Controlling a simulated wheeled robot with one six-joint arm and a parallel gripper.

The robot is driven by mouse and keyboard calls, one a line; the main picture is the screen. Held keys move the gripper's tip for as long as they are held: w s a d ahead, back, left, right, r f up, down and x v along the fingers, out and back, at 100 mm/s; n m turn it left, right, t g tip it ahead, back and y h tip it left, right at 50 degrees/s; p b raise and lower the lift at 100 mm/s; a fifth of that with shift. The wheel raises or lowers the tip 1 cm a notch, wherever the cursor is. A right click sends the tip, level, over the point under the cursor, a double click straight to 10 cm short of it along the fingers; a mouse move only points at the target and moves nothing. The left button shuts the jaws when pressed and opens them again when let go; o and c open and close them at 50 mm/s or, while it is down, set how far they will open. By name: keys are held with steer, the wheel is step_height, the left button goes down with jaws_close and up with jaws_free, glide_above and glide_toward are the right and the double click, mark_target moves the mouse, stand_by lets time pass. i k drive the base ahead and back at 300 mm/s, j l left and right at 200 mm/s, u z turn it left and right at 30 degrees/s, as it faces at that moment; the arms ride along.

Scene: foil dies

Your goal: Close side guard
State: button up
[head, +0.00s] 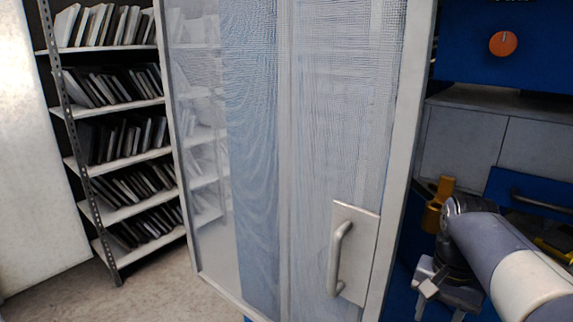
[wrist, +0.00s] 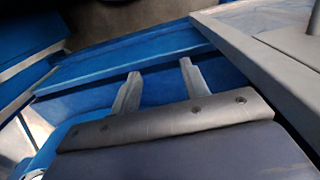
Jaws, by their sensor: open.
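The side guard (head: 258,150) is a tall mesh panel in a pale metal frame, filling the middle of the head view. It stands swung out, with the blue machine showing past its right edge. Its bar handle (head: 338,258) sits on a light plate low near that edge. My gripper (head: 424,288) is right of the guard and apart from the handle, low in front of the machine. In the wrist view my gripper (wrist: 160,72) shows two separated fingers with nothing between them, in front of blue panels. The guard's handle is not recognisable there.
The blue machine (head: 470,50) at right has an orange knob (head: 503,43) and grey panels. A yellow-orange fitting (head: 437,203) stands just behind my gripper. Shelves (head: 125,155) with many thin plates are at back left. Bare floor (head: 150,290) lies left of the guard.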

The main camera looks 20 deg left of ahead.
mark_target(363, 245)
steer(key=u, duration=0.4)
steer(key=i+u, duration=0.15)
steer(key=u, duration=0.25)
steer(key=l+u, duration=0.1)
steer(key=u, duration=0.3)
steer(key=i+j+u, duration=0.15)
steer(key=i+j, duration=0.15)
steer(key=j, duration=0.2)
steer(key=i+j+u, duration=0.2)
steer(key=j, duration=0.25)
steer(key=i, duration=0.1)
